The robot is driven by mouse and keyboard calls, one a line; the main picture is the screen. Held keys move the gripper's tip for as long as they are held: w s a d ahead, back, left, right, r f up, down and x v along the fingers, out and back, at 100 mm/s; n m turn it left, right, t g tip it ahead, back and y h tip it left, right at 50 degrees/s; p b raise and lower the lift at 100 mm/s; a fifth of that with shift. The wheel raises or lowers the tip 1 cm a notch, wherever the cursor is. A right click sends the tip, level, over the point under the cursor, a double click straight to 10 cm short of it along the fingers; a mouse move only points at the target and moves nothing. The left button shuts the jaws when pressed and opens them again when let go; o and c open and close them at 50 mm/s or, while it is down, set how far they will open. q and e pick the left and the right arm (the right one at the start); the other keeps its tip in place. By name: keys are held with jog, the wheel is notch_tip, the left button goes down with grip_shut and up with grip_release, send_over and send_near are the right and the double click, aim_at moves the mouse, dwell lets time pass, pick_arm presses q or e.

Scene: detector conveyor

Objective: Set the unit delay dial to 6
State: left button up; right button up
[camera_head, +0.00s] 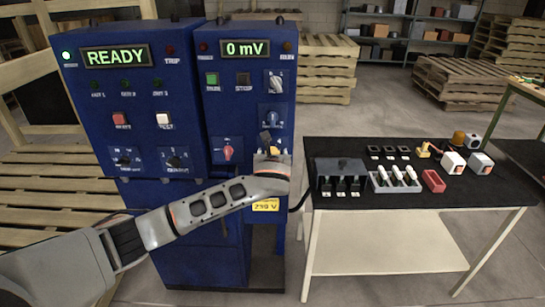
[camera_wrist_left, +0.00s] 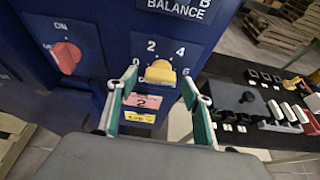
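My right gripper is not in view.
A red ON switch (camera_wrist_left: 66,57) is left of the dial, and the BALANCE dial (camera_head: 272,116) is above it. A pink tag (camera_wrist_left: 146,101) marked 2 is below. A black-topped table (camera_head: 440,197) with trays and small parts stands to the right.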

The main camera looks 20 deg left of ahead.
pick_arm(q)
jog(key=shift+s+r, duration=0.1)
jog(key=v, duration=1.1)
jog(key=shift+s, duration=0.4)
jog(key=shift+r, duration=0.1)
jog(key=s+d+f+n+g+h, duration=0.1)
jog(key=s+d+f+n+h, duration=0.2)
jog(key=s+f+n, duration=0.65)
jog(key=s+d+f+n+g+h, duration=0.2)
jog(key=s+f+n+h, duration=0.15)
jog(key=f, duration=1.05)
jog(key=s+a+f+n, duration=0.4)
jog(key=s+f+n, duration=0.2)
jog(key=s+n, duration=0.2)
jog(key=s+a+f+n, duration=0.3)
jog(key=s+f+n, duration=0.3)
jog(key=s, duration=0.5)
jog(key=shift+s+a+n+t, duration=0.2)
jog(key=shift+a+n+t, duration=0.15)
jog(key=shift+n, duration=0.65)
